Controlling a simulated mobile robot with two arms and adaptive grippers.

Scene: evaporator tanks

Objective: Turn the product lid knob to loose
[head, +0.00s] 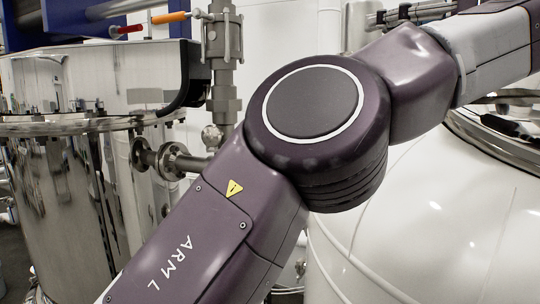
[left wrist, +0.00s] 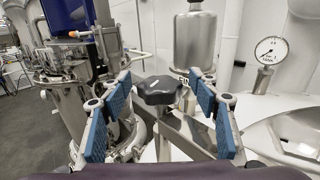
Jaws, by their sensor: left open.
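A black lobed knob (left wrist: 158,90) on a metal arm or bar shows in the left wrist view, near the middle. My left gripper (left wrist: 163,105) is open, its blue-padded fingers to the left and right of the knob in the picture. The knob appears between the finger lines and apart from the pads; how far ahead it lies is hard to tell. In the head view my left arm crosses in front of the tanks, and neither the knob nor the left gripper shows. My right gripper is in neither view.
A polished steel tank (head: 60,190) stands at the left of the head view, with a vertical valve pipe (head: 222,60) beside it. A white rounded tank (head: 450,220) is at the right. A pressure gauge (left wrist: 269,50) and a steel canister (left wrist: 195,43) stand behind the knob.

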